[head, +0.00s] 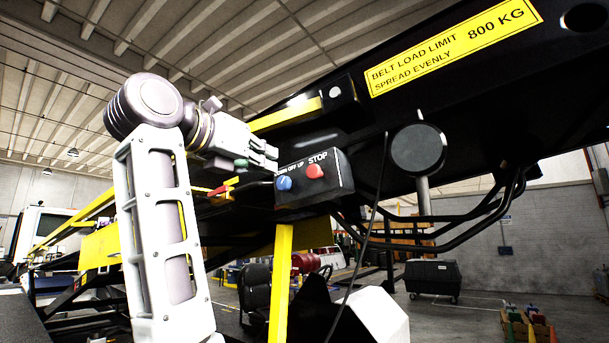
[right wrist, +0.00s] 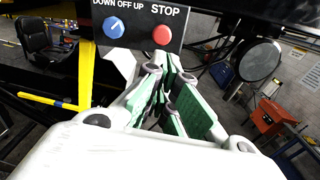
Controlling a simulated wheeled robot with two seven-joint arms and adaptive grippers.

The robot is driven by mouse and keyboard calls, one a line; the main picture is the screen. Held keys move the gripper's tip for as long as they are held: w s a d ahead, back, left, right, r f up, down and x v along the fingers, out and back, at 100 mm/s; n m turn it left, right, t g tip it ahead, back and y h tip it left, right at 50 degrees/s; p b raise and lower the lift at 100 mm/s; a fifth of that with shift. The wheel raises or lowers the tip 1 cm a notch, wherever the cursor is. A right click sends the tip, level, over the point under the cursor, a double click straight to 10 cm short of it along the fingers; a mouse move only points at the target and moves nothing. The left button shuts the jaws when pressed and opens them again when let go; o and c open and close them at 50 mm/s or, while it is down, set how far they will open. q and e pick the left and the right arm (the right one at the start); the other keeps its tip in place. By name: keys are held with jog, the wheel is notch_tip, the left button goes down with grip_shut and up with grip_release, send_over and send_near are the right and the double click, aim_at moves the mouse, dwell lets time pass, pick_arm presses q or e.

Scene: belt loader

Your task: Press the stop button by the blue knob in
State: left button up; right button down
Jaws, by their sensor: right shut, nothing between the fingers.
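A black control box (head: 320,188) hangs under the belt loader. It bears a blue knob (head: 284,183) on the left and a round red stop button (head: 315,171) under the word STOP. My right gripper (head: 274,157) is shut and empty, just up and left of the box in the head view. In the right wrist view the blue knob (right wrist: 113,27) and the red stop button (right wrist: 162,34) show at the top, with my fingertips (right wrist: 168,62) just below the button. No touch can be made out. My left gripper is out of view.
The black loader boom (head: 450,100) with a yellow load-limit label (head: 453,47) slopes above the box. A yellow post (head: 281,280) stands below it. Black pipes (head: 440,238) and a round black part (head: 418,150) are to the right.

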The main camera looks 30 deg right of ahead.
jog(key=shift+d, duration=0.15)
jog(key=p, duration=0.2)
send_near(313, 176)
jog(key=shift+d, duration=0.95)
jog(key=shift+w+p+x, duration=0.2)
jog(key=shift+p+x, duration=0.2)
jog(key=shift+x, duration=0.95)
jog(key=shift+w+p+x, duration=0.2)
jog(key=shift+p+x, duration=0.2)
jog(key=shift+x, duration=0.95)
jog(key=shift+a+f, duration=0.1)
jog(key=shift+a, duration=0.1)
